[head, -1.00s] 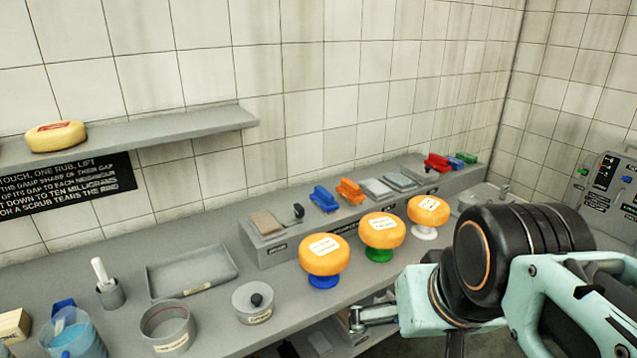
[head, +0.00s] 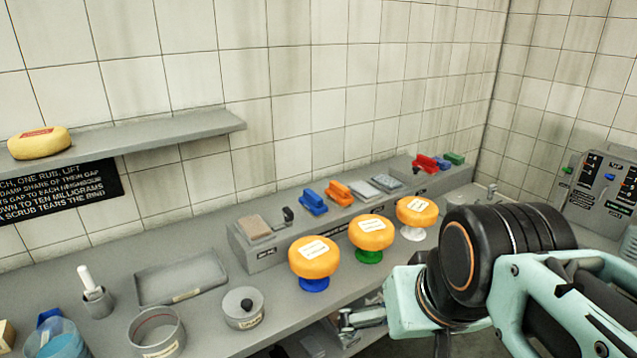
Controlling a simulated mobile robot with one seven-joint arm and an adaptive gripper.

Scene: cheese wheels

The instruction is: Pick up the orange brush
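The orange brush (head: 339,192) lies on the raised grey ledge at the back of the counter, just right of a blue brush (head: 313,201). It is free and nothing touches it from above. My gripper (head: 346,322) shows small at the lower middle, at the left end of my teal wrist, in front of the counter's front edge and well away from the brush. Its fingers are too small and partly hidden, so I cannot tell whether they are open.
Three orange cheese wheels stand on blue (head: 314,284), green (head: 369,257) and white (head: 414,233) pedestals in front of the ledge. Grey plates (head: 372,189) and a red brush (head: 425,164) lie further right. A tray (head: 182,277), lidded pot (head: 244,308) and round container (head: 155,332) stand left.

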